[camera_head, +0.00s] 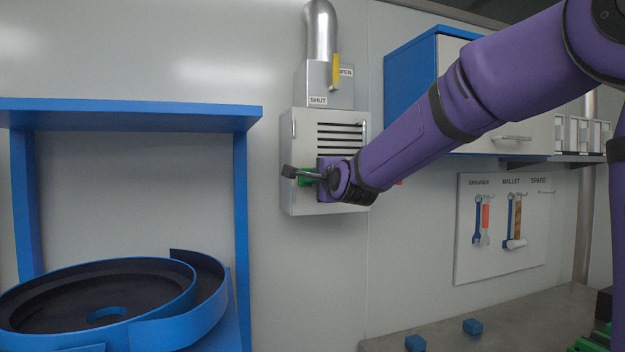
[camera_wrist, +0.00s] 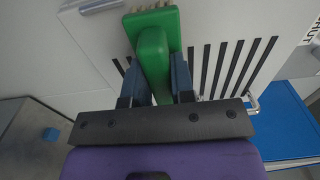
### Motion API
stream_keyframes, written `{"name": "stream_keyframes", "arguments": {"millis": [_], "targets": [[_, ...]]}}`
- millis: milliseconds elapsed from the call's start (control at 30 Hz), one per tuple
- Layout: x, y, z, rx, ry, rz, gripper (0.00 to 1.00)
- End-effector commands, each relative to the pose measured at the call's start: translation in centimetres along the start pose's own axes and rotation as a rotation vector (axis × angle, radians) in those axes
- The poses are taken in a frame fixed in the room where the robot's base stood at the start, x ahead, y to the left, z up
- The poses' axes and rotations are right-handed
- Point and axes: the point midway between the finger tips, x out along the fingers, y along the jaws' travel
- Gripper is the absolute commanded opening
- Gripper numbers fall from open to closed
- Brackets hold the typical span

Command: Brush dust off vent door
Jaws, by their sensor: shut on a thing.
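The vent door (camera_head: 343,128) is a pale grey panel with dark horizontal slots, on a box fixed to the wall in the head view. Its slotted face also shows in the wrist view (camera_wrist: 199,64). My gripper (camera_head: 308,175) is in front of the lower left part of the door. In the wrist view my gripper (camera_wrist: 158,84) is shut on a green brush (camera_wrist: 153,46), with one finger on each side of its handle. Tan bristles show at the brush head's edge, beside the slots. I cannot tell whether they touch the door. My arm hides the door's lower right. No dust can be made out.
A blue-framed cabinet (camera_head: 410,85) is at right, above a tool board (camera_head: 500,255). A blue bowl feeder (camera_head: 160,317) stands at lower left. Small blue blocks (camera_head: 472,326) lie on the bench.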

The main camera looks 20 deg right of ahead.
Motion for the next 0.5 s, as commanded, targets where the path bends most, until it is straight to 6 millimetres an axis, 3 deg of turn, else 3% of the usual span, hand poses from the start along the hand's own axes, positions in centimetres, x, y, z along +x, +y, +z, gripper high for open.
{"name": "stream_keyframes", "arguments": {"millis": [500], "targets": [[0.1,0.0,-2.6,0.0,0.001,0.001,0.01]]}}
